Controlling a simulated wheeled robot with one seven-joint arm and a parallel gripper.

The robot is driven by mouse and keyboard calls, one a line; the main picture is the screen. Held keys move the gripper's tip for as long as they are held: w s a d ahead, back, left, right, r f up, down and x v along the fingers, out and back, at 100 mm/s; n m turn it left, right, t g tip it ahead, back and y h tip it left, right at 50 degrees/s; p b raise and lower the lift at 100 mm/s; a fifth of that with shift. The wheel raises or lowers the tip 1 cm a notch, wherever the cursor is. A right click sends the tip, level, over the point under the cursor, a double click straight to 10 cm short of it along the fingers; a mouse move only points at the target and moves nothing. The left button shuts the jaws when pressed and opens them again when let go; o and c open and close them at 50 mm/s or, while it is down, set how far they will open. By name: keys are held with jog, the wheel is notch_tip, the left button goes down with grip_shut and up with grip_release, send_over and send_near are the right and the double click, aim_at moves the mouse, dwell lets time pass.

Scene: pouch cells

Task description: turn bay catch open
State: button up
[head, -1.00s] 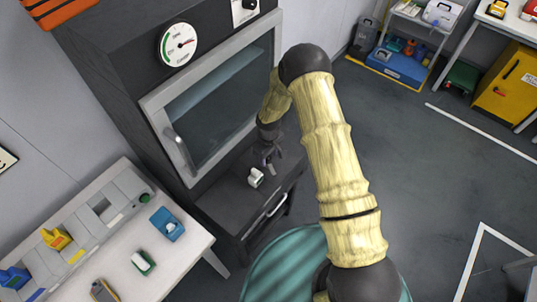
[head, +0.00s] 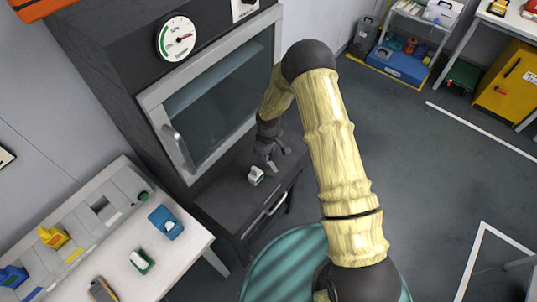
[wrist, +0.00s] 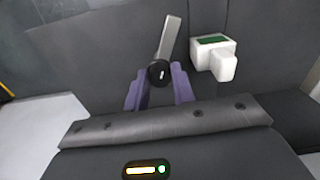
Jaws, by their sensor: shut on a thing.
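The bay catch (wrist: 168,38) shows in the wrist view as a light grey lever on a round black hub, tilted a little right of upright. My gripper (wrist: 160,84) has its purple fingers on both sides of the black hub and is shut on the catch. In the head view my gripper (head: 270,158) is low at the front of the dark cabinet (head: 225,205), below its glass door. There the catch is too small and covered to make out.
A white block with a green top (wrist: 212,42) is close to the right of the catch; it also shows in the head view (head: 256,176). The glass door's handle (head: 179,148) and a drawer handle (head: 265,213) stick out nearby. A white table (head: 190,258) stands at lower left.

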jog(key=shift+n+b, duration=1.15)
jog(key=shift+n, duration=1.25)
jog(key=shift+w, duration=0.1)
jog(key=o, duration=1)
jog(key=shift+r, duration=0.1)
